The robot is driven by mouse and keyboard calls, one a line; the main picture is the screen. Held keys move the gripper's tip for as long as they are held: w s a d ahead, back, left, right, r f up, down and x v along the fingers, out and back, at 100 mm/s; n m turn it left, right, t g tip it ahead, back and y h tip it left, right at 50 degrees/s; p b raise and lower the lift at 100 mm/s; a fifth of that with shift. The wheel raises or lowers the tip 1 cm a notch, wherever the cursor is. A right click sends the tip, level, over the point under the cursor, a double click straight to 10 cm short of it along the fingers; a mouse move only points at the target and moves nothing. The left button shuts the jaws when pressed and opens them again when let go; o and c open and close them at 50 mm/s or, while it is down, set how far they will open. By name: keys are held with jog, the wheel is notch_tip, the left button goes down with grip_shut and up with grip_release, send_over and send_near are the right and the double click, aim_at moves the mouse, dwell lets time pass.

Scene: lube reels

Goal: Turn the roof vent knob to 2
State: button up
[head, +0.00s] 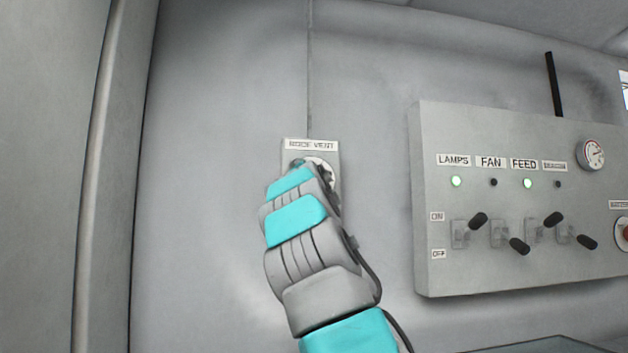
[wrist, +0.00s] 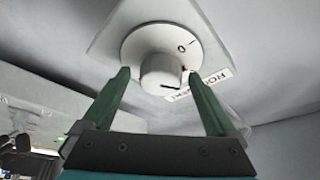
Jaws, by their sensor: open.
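The roof vent knob (wrist: 162,72) is a white round grip on a white dial disc (wrist: 150,40), fixed to a grey wall plate (wrist: 103,42). A 0 and a stroke like a 1 show on the disc's right side in the wrist view; a 2 cannot be made out. A dark line shows on the knob's lower edge. My gripper (wrist: 157,75) is open, with one green finger on each side of the knob; contact cannot be told. In the head view my gripper (head: 299,164) covers most of the dial, below the vent label (head: 312,145).
To the right, a grey switch panel (head: 440,200) stands out from the wall, with several black-tipped levers, labelled lamps, a gauge (head: 591,153) and a black rod (head: 554,84) above. A vertical frame edge (head: 115,150) is at left. The wall around the vent plate is clear.

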jog(key=b+v, duration=0.4)
jog(key=v, duration=0.3)
jog(key=shift+s, duration=0.35)
jog(key=shift+f, duration=0.15)
